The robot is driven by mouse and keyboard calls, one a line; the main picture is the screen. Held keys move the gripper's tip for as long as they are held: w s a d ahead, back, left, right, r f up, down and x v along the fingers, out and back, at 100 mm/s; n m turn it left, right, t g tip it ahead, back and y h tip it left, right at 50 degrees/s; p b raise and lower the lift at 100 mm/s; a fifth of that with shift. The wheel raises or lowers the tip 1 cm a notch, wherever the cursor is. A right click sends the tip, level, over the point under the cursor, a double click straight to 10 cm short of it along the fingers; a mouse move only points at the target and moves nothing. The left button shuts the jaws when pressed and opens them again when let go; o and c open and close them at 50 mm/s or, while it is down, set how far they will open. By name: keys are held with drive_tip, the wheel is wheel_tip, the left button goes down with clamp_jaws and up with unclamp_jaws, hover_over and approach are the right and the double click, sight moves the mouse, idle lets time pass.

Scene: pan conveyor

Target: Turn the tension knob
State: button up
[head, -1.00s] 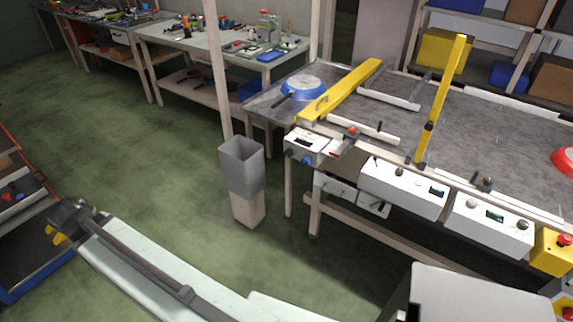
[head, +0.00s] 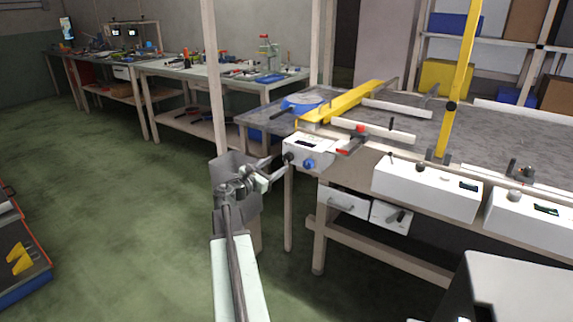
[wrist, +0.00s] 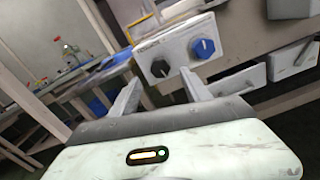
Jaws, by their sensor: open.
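A white control box (head: 310,148) is fixed at the near left corner of the conveyor table. A black knob (head: 288,157) and a blue knob (head: 308,164) are on its front; I cannot read which is the tension knob. The wrist view shows the same box (wrist: 181,44), with the black knob (wrist: 160,68) between my fingertips in the picture and the blue knob (wrist: 204,48) just right of the right finger. My gripper (head: 274,170) is open and empty, its fingers pointing at the box. I cannot tell whether a fingertip touches the black knob.
A grey bin (head: 240,190) stands behind my gripper, left of the table. More white control boxes (head: 425,188) line the front edge to the right. Drawers (head: 345,202) hang below. A blue pan (head: 300,103) lies by the yellow guide bar (head: 350,100).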

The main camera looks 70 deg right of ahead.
sight(286, 159)
drive_tip(key=x, duration=0.7)
drive_tip(key=shift+d+f, duration=0.1)
drive_tip(key=shift+d, duration=0.05)
clamp_jaws()
